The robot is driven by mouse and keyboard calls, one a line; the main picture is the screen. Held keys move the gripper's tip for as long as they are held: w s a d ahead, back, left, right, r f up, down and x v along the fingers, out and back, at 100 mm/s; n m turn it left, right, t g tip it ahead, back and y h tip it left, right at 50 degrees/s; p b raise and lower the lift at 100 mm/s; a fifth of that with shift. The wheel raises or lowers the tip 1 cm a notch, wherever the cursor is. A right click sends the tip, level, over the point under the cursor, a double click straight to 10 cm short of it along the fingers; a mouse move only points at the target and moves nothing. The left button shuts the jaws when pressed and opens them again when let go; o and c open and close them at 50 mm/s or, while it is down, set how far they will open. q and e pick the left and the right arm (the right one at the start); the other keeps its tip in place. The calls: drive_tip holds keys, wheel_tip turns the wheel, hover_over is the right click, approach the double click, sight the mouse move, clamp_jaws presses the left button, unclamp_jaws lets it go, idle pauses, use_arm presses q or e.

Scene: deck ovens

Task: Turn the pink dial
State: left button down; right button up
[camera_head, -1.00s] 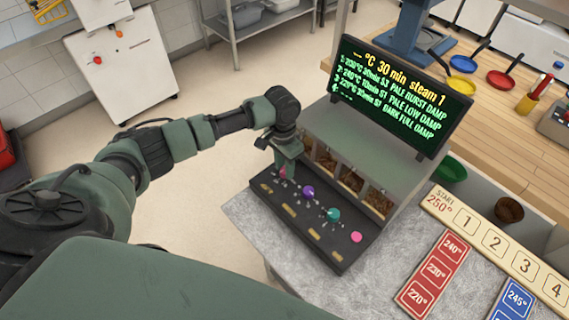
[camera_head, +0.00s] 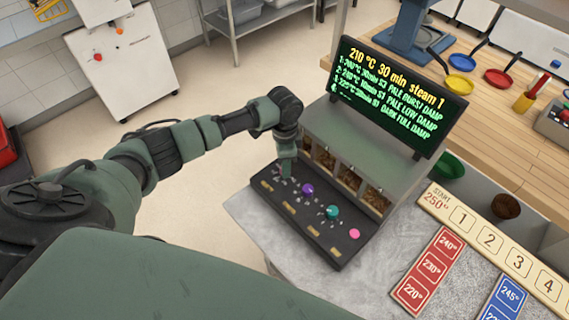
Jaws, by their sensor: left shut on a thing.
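A dark control panel (camera_head: 290,212) slopes along the front of a small grey oven model (camera_head: 350,150). The screen (camera_head: 395,95) on top reads "210 °C 30 min steam 1" in yellow, with green lines below. My right gripper is not in view.
The grey table (camera_head: 385,245) carries red cards (camera_head: 429,270), blue cards (camera_head: 508,300) and a numbered wooden strip (camera_head: 490,240) right of the model. Green and brown bowls (camera_head: 506,206) sit behind. Open floor lies left of the table.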

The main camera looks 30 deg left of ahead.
use_arm(q)
drive_tip(key=shift+w+d, duration=0.1)
drive_tip(key=c, duration=1.1)
unclamp_jaws()
drive_tip(key=r+b, duration=0.1)
drive_tip(key=r, duration=0.6)
drive_tip(key=shift+w+b, duration=0.2)
drive_tip(key=shift+b, duration=0.2)
drive_tip(key=shift+r, duration=0.45)
drive_tip(key=shift+s+f, duration=0.1)
